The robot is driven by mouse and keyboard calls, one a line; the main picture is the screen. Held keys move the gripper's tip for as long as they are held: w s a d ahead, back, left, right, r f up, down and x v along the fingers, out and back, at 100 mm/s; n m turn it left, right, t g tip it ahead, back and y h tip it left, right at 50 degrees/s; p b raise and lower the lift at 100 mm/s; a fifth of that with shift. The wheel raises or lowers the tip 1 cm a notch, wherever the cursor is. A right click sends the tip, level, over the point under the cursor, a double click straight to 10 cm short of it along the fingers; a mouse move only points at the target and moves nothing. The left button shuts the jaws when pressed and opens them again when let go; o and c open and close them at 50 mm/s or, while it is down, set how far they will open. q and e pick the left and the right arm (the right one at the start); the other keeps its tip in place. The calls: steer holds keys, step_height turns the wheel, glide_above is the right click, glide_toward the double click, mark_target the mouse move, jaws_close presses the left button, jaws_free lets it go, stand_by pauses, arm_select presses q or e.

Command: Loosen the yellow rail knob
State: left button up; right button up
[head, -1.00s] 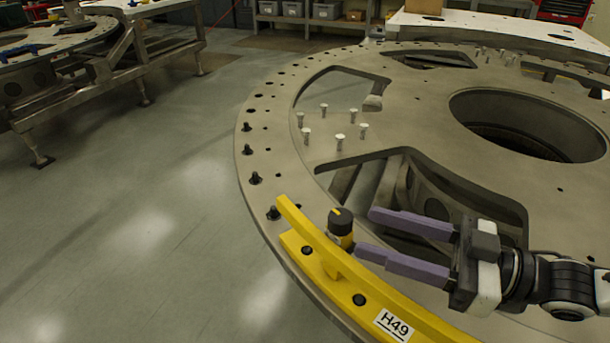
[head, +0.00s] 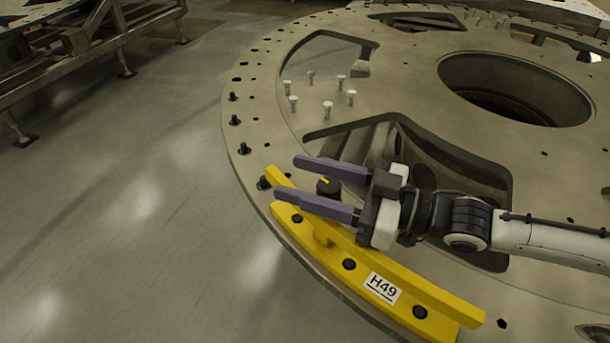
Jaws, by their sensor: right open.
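The yellow rail (head: 380,272), with an H49 label, lies along the near left rim of the large round turret plate (head: 400,85). Its knob (head: 327,186) is black with a yellow mark on top and stands at the rail's inner side. My right gripper (head: 297,178) comes in from the right with two purple fingers spread apart. The knob shows between the fingers, nearer their base than their tips. The near finger hides the knob's lower part, so I cannot tell whether either finger touches it. My left gripper is not in view.
Several upright silver bolts (head: 327,109) stand on the plate beyond the gripper. Black bolts (head: 235,121) line the rim. The plate has a large round hole (head: 515,88) and cut-outs. Open floor (head: 120,220) lies to the left.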

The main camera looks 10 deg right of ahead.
steer(key=shift+c, duration=0.3)
steer(key=c, duration=1)
